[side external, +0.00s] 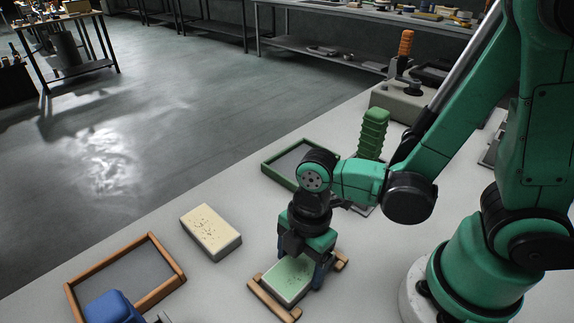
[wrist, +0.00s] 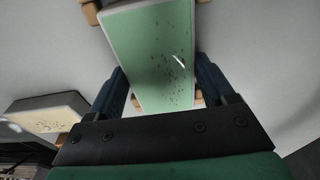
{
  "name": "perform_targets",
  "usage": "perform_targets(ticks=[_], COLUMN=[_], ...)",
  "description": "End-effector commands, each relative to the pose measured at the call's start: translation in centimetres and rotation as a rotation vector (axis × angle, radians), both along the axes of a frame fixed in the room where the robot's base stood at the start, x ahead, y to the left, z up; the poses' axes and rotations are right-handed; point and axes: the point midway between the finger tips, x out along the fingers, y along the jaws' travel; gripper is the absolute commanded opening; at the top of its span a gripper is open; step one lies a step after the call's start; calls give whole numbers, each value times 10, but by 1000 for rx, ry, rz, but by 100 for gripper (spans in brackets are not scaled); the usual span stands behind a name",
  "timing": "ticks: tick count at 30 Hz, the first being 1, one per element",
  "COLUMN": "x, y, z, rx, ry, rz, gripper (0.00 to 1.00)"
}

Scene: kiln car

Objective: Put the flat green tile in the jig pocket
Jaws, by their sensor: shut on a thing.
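The flat green tile (side external: 287,281) has a pale green speckled top. My gripper (side external: 302,264) points down and is shut on it, with a dark blue finger on each side. The wrist view shows the tile (wrist: 150,45) between the fingers (wrist: 160,75). The wooden jig (side external: 274,299) shows as light wood pieces around the tile, one at its front left and another at its right. Its wood also shows past the tile's edges in the wrist view (wrist: 90,12). The tile hides the pocket, and I cannot tell whether it rests in it or hangs just above.
A cream speckled block (side external: 211,232) lies left of the jig. An orange-brown framed tray (side external: 161,258) with a blue object (side external: 112,307) is at front left. A green-framed tray (side external: 273,169) and a ribbed green piece (side external: 373,133) stand behind. White table is clear between them.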

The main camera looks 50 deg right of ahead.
Motion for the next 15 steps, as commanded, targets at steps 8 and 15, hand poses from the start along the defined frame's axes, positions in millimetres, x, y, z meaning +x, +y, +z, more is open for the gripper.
perform_targets(ticks=[8,15], x=[0,0], y=[0,0], z=[0,4], rx=[0,0], ry=[0,0], rz=[0,0], gripper=[100,100])
